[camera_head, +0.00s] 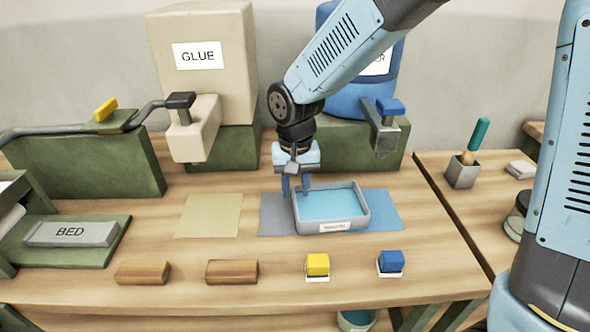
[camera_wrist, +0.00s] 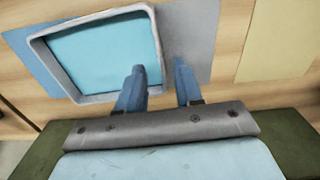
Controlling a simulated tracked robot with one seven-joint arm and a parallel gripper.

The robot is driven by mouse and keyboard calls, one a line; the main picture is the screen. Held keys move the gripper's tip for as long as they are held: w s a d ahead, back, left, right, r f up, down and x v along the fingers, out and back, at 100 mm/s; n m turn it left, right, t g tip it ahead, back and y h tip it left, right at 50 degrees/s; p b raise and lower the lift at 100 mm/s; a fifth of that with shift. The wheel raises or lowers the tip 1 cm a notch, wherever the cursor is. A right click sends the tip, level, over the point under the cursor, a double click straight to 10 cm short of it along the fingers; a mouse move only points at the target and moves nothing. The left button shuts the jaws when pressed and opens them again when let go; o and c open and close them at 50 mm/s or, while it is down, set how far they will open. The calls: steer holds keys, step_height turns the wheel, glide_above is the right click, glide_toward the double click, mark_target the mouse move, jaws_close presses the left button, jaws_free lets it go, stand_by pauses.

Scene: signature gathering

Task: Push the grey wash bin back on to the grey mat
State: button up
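The grey wash bin (camera_head: 363,215) holds blue water and carries a small white label on its front. It overlaps the right part of the grey mat (camera_head: 274,214) and the left part of the blue mat (camera_head: 385,208). My gripper (camera_head: 295,187) points down at the bin's back left corner. In the wrist view the fingers (camera_wrist: 160,72) are apart with nothing clamped; one overlaps the bin (camera_wrist: 157,45) and the other the grey mat (camera_wrist: 195,35). They appear to straddle the bin's side wall; I cannot tell whether they touch it.
A yellow mat (camera_head: 209,216) lies left. Two brown blocks (camera_head: 231,272), a yellow stamp (camera_head: 317,264) and a blue stamp (camera_head: 391,262) line the front. Behind stand the glue tank (camera_head: 205,95) and blue tank (camera_head: 350,103) with taps. A gap separates the right table (camera_head: 480,205).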

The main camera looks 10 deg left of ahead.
mark_target(295, 202)
steer(key=shift+f, duration=2.85)
jaws_close()
